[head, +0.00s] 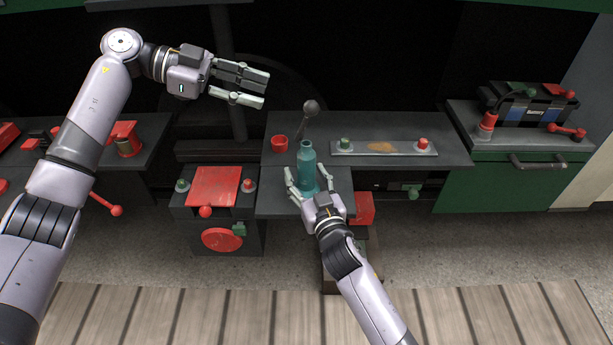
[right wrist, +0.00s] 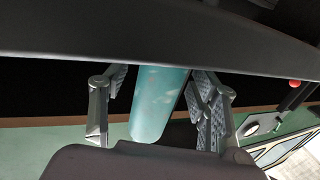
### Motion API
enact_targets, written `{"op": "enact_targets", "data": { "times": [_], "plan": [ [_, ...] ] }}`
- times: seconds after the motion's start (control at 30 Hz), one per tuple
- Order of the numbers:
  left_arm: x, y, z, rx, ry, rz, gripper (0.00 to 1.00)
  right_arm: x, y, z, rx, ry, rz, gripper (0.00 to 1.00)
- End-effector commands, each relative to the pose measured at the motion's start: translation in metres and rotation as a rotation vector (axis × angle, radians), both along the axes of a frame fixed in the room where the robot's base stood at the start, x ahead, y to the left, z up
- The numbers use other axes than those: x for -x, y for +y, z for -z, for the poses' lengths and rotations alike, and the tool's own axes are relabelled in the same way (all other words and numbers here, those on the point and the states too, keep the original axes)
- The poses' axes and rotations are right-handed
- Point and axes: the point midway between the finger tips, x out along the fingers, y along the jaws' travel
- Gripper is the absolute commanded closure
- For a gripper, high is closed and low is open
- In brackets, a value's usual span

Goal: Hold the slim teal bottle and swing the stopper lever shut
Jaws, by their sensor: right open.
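The slim teal bottle (head: 307,168) stands upright near the front edge of the grey table. A lever with a dark ball knob (head: 311,107) rises behind the bottle's neck, its rod leaning right; I cannot tell where its foot is fixed. My right gripper (head: 308,181) is open, with its fingers on either side of the bottle's lower part. In the right wrist view the bottle (right wrist: 158,102) lies between the open fingers (right wrist: 160,95), with a gap at its left side. My left gripper (head: 264,88) is open and empty, up and left of the lever.
A red cup (head: 280,144) stands left of the bottle. A grey plate (head: 383,147) with a green and a red knob lies to the right. A red-topped box (head: 215,187) stands left of the table; a green cabinet (head: 500,180) stands at right.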

Motion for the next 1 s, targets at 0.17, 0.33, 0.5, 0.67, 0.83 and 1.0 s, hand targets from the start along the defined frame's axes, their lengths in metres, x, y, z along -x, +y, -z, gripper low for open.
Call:
{"op": "enact_targets", "data": {
  "times": [0.17, 0.33, 0.5, 0.67, 0.83, 1.0],
  "plan": [
    [0.0000, 0.0000, 0.0000, 0.000, 0.000, 0.000, 0.67, -0.0005, 0.0001, 0.0003, 0.000, 0.001, 0.000, 0.44],
    [0.0000, 0.0000, 0.0000, 0.000, 0.000, 0.000, 0.67, -0.0003, 0.0000, 0.0004, 0.000, 0.001, 0.000, 0.51],
    [0.0000, 0.0000, 0.0000, 0.000, 0.000, 0.000, 0.67, -0.0002, 0.0000, 0.0004, 0.000, 0.001, 0.000, 0.62],
    [0.0000, 0.0000, 0.0000, 0.000, 0.000, 0.000, 0.67, -0.0001, -0.0001, 0.0005, 0.000, 0.001, 0.000, 0.73],
    [0.0000, 0.0000, 0.0000, 0.000, 0.000, 0.000, 0.67, -0.0002, -0.0002, 0.0005, 0.001, 0.001, 0.000, 0.84],
    [0.0000, 0.0000, 0.0000, 0.000, 0.000, 0.000, 0.67, -0.0001, -0.0002, 0.0006, 0.001, 0.001, 0.000, 0.96]
  ]
}}
